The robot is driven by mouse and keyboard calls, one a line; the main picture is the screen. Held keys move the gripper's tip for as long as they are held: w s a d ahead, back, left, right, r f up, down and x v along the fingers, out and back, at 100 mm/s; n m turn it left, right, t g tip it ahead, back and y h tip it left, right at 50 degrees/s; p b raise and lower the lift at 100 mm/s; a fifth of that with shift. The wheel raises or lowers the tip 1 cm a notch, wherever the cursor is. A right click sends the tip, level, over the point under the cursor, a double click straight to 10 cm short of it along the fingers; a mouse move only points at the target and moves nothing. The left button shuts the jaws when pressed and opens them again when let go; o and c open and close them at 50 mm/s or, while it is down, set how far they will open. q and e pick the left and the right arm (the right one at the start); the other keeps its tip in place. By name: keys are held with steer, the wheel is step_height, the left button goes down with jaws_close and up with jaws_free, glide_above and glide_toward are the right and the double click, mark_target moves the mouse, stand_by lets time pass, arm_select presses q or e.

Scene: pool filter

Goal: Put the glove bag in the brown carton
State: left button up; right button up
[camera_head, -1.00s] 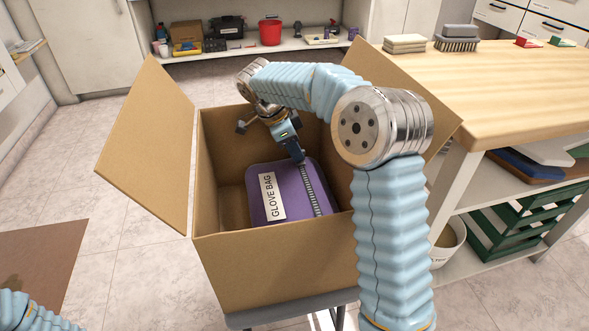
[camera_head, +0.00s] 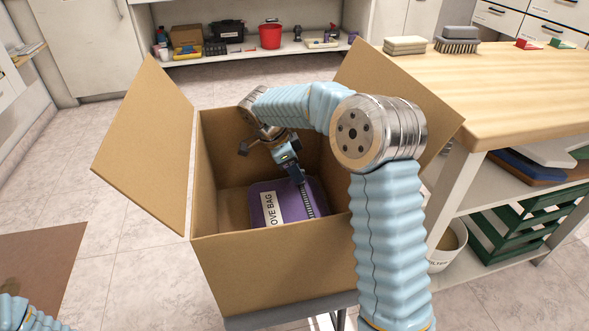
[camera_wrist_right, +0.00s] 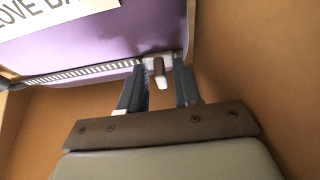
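The glove bag is purple, with a white label and a zip along its edge. In the head view the glove bag (camera_head: 262,208) is inside the brown carton (camera_head: 275,268), and the front wall hides its lower part. My right gripper (camera_head: 303,186) reaches down into the carton at the zip edge. The carton floor under the bag is hidden. My left gripper is out of view; only its sleeve shows.
The carton's left flap (camera_head: 147,145) and right flap (camera_head: 375,75) stand open. A wooden-topped bench (camera_head: 520,90) is close on the right, with a white bucket (camera_head: 450,245) below. A brown flat surface (camera_head: 38,265) lies at lower left. A shelf with a red bucket (camera_head: 270,35) is behind.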

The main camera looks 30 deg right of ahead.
steer(key=shift+r, duration=0.15)
steer(key=p+v, duration=0.2)
steer(key=v, duration=0.9)
steer(key=shift+a+r, duration=0.25)
steer(key=shift+r, duration=0.1)
stand_by(1.0)
